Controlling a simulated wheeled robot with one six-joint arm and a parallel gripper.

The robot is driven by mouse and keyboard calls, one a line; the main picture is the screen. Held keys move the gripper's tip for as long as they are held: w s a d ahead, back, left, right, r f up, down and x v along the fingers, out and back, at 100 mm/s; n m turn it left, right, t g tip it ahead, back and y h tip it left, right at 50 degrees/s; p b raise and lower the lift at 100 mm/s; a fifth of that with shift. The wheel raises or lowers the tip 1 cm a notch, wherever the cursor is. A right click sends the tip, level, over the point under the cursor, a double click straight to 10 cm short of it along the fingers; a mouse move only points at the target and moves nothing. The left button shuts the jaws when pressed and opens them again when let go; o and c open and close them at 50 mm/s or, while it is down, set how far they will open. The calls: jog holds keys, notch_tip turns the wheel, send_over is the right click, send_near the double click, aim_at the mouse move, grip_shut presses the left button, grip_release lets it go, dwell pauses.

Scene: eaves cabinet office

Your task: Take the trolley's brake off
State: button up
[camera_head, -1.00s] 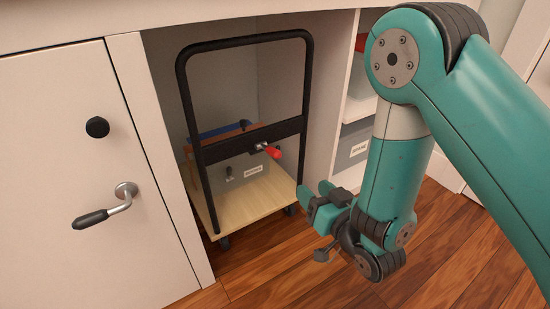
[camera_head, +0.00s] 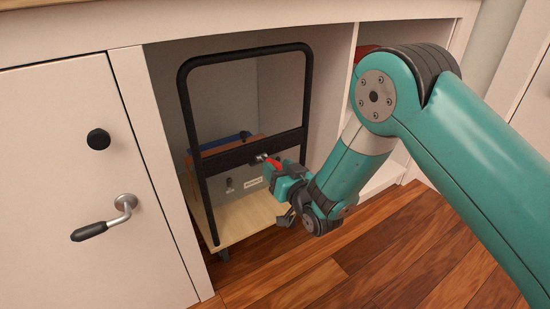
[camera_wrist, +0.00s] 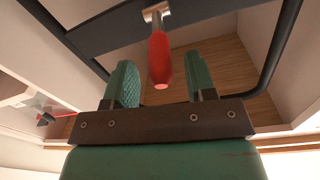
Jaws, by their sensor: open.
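The trolley (camera_head: 182,112) stands in the open cabinet bay, with a black tube handle frame and a pale wooden deck. Its red brake lever (camera_head: 273,163) sits on the black crossbar (camera_head: 222,161), mounted on a metal pivot. The lever also shows in the wrist view (camera_wrist: 159,58), with its tip pointing toward my gripper. My gripper (camera_head: 281,176) is at the lever, partly hiding it in the head view. In the wrist view my open gripper (camera_wrist: 157,85) has one green finger on each side of the red lever, with gaps visible on both sides.
A grey labelled bin (camera_head: 240,186) and blue and brown items sit on the trolley deck. The bay's right wall (camera_head: 334,95) is close beside my arm. A closed door with a lever handle (camera_head: 104,220) is at left. The wooden floor (camera_head: 300,275) in front is clear.

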jog(key=p, duration=0.1)
jog(key=w+p, duration=0.1)
jog(key=p, duration=0.1)
jog(key=shift+w+a+r, duration=0.15)
jog(key=shift+a+r, duration=0.1)
jog(key=shift+a, duration=0.15)
jog(key=shift+w+f+p, duration=0.2)
jog(key=shift+f+p, duration=0.1)
jog(key=shift+p, duration=0.3)
jog(key=shift+a, duration=0.1)
grip_shut()
